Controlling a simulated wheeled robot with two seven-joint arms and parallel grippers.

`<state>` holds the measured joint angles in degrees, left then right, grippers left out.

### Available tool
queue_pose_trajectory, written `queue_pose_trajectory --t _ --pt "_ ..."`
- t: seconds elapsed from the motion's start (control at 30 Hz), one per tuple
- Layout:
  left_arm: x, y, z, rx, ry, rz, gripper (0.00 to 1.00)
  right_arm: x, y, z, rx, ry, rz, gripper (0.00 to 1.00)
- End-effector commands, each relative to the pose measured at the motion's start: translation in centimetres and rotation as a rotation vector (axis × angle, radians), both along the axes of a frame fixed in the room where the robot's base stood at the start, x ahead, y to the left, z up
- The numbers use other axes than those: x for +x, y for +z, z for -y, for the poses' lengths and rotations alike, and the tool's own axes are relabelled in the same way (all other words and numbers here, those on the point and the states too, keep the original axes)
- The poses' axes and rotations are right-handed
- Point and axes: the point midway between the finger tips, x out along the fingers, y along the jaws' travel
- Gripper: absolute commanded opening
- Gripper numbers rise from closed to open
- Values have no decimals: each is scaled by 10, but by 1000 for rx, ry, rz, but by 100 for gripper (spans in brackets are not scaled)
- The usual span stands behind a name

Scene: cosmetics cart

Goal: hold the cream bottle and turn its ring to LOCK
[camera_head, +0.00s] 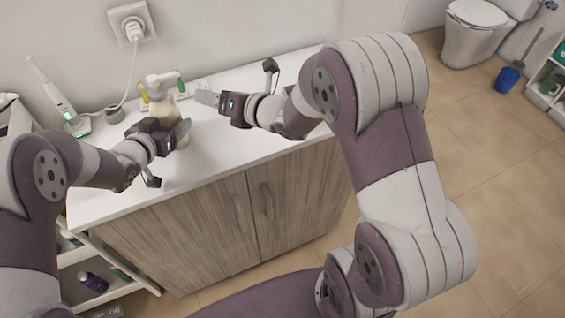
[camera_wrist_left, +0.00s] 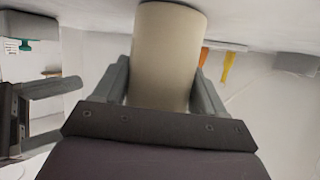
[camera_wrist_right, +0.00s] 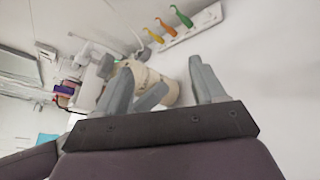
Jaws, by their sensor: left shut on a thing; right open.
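The cream bottle (camera_head: 162,93) stands on the white counter top at the back left, with a pale pump head at its top. My left gripper (camera_head: 184,129) is shut around its body. In the left wrist view the plain cream body (camera_wrist_left: 168,55) fills the space between both fingers. My right gripper (camera_head: 207,97) is open, just right of the bottle and apart from it. In the right wrist view the bottle (camera_wrist_right: 165,88) lies beyond my open fingers, partly hidden by a finger. The ring and its marks are too small to read.
A white electric toothbrush (camera_head: 55,92) stands left of the bottle. A wall plug (camera_head: 133,27) has a cord hanging down to the counter.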

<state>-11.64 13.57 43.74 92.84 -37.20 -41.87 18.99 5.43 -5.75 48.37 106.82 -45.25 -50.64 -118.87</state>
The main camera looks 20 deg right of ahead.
Motion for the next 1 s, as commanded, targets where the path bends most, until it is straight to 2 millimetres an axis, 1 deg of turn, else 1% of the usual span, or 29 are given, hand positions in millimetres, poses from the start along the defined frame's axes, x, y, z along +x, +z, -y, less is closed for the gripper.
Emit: queue_pose_trajectory --t 0.1,0.17,0.27,0.37,0.4,0.47,0.6,0.7,0.8,0.9,1.0 --pt "0 0 0 1 1 -1 24 -5 -13 20 202 -229 -248 69" --pt "0 0 0 1 1 -1 24 -11 -21 31 317 -361 -368 69" --pt "0 0 0 1 0 -1 24 -26 -34 47 509 -590 -548 69" --pt "0 0 0 1 0 -1 24 -48 -46 60 699 -825 -698 69" --pt "0 0 0 1 0 -1 24 -58 -51 64 776 -923 -752 69" --pt "0 0 0 1 0 -1 24 -71 -56 68 874 -1050 -814 69" --pt "0 0 0 1 0 -1 24 -108 -68 74 1095 -1355 -932 69" --pt "0 0 0 1 0 -1 24 -130 -73 75 1216 -1535 -980 69" --pt "0 0 0 1 0 -1 24 -148 -77 75 1304 -1678 -1006 69" --pt "0 0 0 1 0 -1 24 -160 -79 74 1362 -1774 -1019 69" --pt "0 0 0 1 0 -1 24 -165 -79 73 1390 -1821 -1023 69"
